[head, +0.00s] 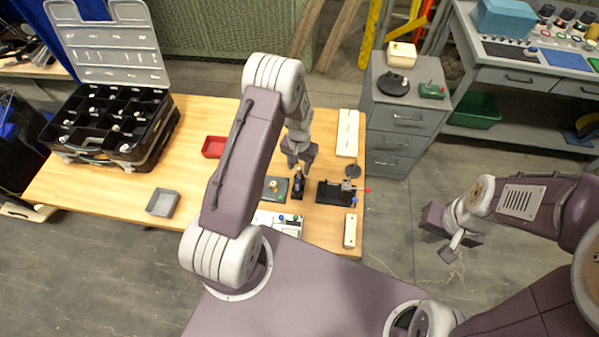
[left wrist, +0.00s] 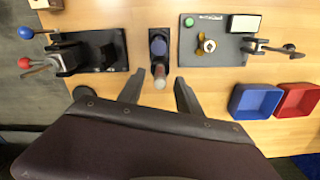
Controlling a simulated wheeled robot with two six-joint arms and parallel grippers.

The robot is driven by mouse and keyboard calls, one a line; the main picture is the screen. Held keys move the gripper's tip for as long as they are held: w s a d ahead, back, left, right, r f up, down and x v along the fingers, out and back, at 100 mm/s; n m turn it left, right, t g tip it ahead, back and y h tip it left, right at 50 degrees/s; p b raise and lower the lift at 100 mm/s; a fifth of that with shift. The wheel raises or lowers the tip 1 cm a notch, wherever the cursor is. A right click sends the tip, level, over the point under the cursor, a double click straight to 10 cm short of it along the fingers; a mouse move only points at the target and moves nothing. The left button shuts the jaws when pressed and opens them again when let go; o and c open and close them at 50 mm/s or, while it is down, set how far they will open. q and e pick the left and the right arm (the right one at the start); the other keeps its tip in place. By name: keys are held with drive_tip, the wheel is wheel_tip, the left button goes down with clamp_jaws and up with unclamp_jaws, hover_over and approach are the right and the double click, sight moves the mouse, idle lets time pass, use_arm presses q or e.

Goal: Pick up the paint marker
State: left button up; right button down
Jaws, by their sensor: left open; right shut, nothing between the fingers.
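The paint marker (head: 298,181) looks dark with a pale end and stands in a small black holder (head: 297,193) on the wooden table. In the left wrist view the marker (left wrist: 159,62) shows a blue part and a pale round end. My left gripper (head: 299,163) is open and points down just beyond the marker. In the left wrist view its fingers (left wrist: 160,92) lie on either side of the pale end, with gaps visible. I cannot tell the height between them. My right gripper (head: 447,236) is shut and empty, off the table's right side above the floor.
A black clamp fixture (head: 333,194) with red and blue knobs stands right of the marker. A dark plate (left wrist: 216,46) with a brass part lies on its other side. A blue tray (left wrist: 253,100), red tray (head: 213,146), grey tray (head: 162,202) and open case (head: 112,122) are leftward.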

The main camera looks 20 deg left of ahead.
use_arm(q)
drive_tip(key=shift+f, duration=1.2)
clamp_jaws()
drive_tip(key=shift+w+r, duration=0.1)
drive_tip(key=shift+r, duration=0.45)
wheel_tip(320, 180, up, 3)
drive_tip(key=shift+f+b, duration=0.15)
drive_tip(key=shift+b, duration=0.45)
drive_tip(key=w+d+r+b, duration=0.2)
drive_tip(key=w+d+r, duration=0.3)
drive_tip(key=d, duration=0.5)
wheel_tip(320, 180, up, 2)
drive_tip(key=shift+w+r, duration=0.15)
drive_tip(key=shift+w, duration=0.1)
drive_tip(key=shift+d, duration=0.15)
